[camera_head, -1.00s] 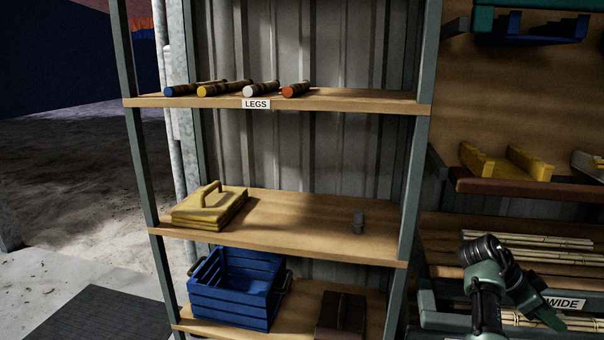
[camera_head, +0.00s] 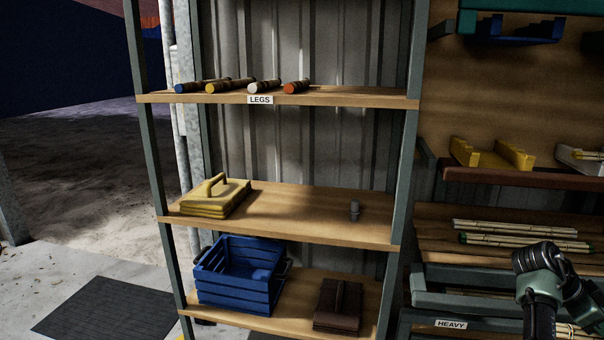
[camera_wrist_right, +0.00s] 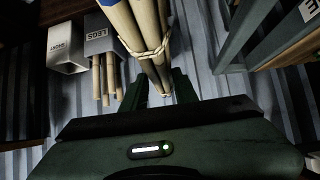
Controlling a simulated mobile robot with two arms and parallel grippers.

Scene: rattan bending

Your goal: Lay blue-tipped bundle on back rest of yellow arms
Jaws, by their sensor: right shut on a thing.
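In the right wrist view my right gripper (camera_wrist_right: 160,92) is shut on a tied bundle of pale rattan poles (camera_wrist_right: 146,32). A small patch of blue shows at the bundle's end at the top edge; the other end is hidden. In the head view only my right arm shows at the lower right, with its gripper and bundle out of frame. The yellow arms (camera_head: 490,156) stand as two blocks on a red-brown ledge at the right. No bundle lies across them in this view. My left gripper is not in view.
A rack holds short leg bundles (camera_head: 242,86), a yellow stack (camera_head: 215,198), a blue crate (camera_head: 236,275) and a brown block (camera_head: 338,305). Pale bundles (camera_head: 515,236) lie on the bench below the yellow arms. Blue arms (camera_head: 510,28) stand above.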

